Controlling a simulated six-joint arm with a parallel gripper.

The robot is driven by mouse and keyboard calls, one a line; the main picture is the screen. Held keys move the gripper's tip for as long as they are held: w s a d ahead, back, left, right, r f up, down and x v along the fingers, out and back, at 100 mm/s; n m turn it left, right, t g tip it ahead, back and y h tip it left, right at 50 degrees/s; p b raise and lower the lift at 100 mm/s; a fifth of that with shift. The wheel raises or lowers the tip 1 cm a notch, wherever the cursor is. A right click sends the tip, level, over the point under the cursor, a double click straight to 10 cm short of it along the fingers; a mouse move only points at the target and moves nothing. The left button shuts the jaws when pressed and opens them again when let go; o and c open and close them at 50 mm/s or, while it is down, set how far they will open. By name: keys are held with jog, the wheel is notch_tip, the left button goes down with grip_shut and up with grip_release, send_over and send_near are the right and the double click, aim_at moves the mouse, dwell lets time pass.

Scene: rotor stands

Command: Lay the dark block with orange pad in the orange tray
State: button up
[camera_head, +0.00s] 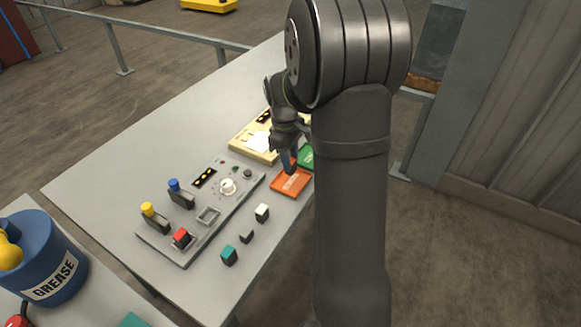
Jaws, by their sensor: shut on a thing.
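The orange tray (290,182) lies on the table near its right edge, left of my arm. My gripper (288,167) points down over the back part of the tray and is shut on a small dark block. The block is mostly hidden by the fingers, and I cannot make out its pad or whether it touches the tray. No other block with an orange pad shows on the table.
A green tray (306,157) sits just behind, partly hidden by my arm. A grey panel (160,240) with knobs and levers lies to the left. White-topped (262,212), dark (246,236) and teal-topped (229,255) blocks stand in front. A yellowish board (245,143) lies behind.

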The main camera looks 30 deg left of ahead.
jog(key=shift+f, duration=1.9)
jog(key=o, duration=1)
jog(key=shift+f, duration=0.15)
jog(key=shift+c, duration=0.2)
notch_tip(320, 180, up, 12)
jog(key=a, duration=0.1)
jog(key=shift+a, duration=0.2)
